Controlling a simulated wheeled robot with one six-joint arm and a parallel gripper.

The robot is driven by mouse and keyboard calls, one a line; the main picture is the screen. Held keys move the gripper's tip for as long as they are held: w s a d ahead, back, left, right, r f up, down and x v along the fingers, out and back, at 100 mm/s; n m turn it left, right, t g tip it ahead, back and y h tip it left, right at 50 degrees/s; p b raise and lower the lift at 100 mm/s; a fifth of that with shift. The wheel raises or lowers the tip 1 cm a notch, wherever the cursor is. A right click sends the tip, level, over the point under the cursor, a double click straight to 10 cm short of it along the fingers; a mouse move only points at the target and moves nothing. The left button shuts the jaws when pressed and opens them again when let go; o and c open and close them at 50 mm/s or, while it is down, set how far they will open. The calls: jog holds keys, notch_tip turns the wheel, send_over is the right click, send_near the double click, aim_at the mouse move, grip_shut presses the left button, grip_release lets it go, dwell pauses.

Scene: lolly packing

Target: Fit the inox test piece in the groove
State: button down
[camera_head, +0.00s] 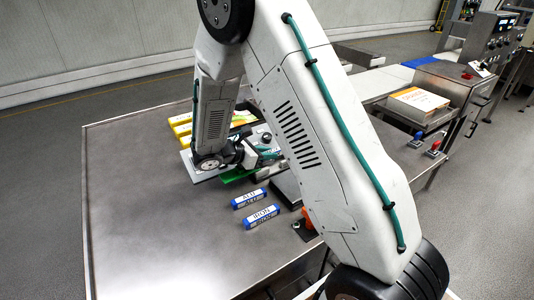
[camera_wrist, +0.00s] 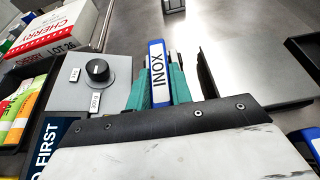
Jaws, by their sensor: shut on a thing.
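The inox test piece (camera_wrist: 158,75), a blue bar with a white INOX label, stands out in the wrist view between the teal fingers of my gripper (camera_wrist: 158,88). The gripper is shut on it. In the head view, my gripper (camera_head: 264,155) is over the table beside a grey box with a knob, and the inox piece cannot be made out there. I cannot clearly pick out the groove; my arm hides part of that area in the head view.
Two other blue labelled bars, one upper (camera_head: 249,198) and one lower (camera_head: 262,216), lie on the steel table (camera_head: 150,220). The grey knob box (camera_wrist: 85,92) and a CHERRY carton (camera_wrist: 55,30) are at left in the wrist view. The table's left side is clear.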

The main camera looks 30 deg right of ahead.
jog(key=shift+f, duration=0.2)
jog(key=shift+f, duration=0.15)
jog(key=c, duration=1.3)
grip_release()
jog(key=shift+o, duration=0.2)
